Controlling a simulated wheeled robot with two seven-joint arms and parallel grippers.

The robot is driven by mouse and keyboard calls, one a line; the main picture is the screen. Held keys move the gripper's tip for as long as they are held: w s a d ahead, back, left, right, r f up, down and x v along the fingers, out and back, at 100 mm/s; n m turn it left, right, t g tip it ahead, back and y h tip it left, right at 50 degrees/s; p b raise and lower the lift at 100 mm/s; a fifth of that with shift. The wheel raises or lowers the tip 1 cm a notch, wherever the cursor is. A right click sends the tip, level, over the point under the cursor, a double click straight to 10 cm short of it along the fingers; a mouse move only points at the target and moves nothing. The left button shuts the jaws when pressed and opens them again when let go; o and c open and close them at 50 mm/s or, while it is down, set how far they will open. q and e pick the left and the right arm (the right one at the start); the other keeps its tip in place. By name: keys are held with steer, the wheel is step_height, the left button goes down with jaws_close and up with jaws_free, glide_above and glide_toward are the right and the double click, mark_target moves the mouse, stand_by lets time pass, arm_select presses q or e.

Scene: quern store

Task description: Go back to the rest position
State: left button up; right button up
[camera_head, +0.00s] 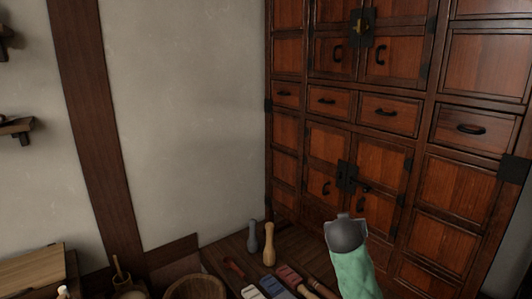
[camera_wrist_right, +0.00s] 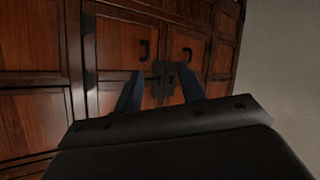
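My right gripper (camera_wrist_right: 162,80) shows in the right wrist view. Its two dark fingers stand apart with nothing between them, so it is open and empty. Beyond the fingers are the doors of the red-brown wooden cabinet (camera_wrist_right: 120,38), with dark handles and a dark lock plate between them. The fingers overlap the doors in the picture, and I see no contact. In the head view the same kind of cabinet (camera_head: 388,165) fills the right side, its doors and drawers shut. My left gripper is not in view.
A wooden box (camera_head: 32,266) and wall shelf (camera_head: 15,126) are left.

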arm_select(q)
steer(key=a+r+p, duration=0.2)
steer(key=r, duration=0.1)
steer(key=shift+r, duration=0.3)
arm_select(e)
steer(key=s+a+f+n+g+y, duration=0.1)
steer(key=s+a+f+g+y, duration=0.1)
steer(key=s+f, duration=0.8)
steer(key=s+a+f+n+g+y, duration=0.1)
steer(key=s+a+f+g, duration=0.3)
steer(key=s+f, duration=0.6)
steer(key=s+a+f+n+g+y, duration=0.1)
steer(key=s+a+f+g+y, duration=0.2)
steer(key=s+f, duration=0.7)
steer(key=s+a, duration=0.1)
steer(key=s, duration=1.7)
steer(key=shift+s+a+f+g, duration=0.15)
steer(key=shift+a+g, duration=0.05)
steer(key=shift+g, duration=0.2)
arm_select(q)
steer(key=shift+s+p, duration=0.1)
steer(key=shift+p, duration=0.2)
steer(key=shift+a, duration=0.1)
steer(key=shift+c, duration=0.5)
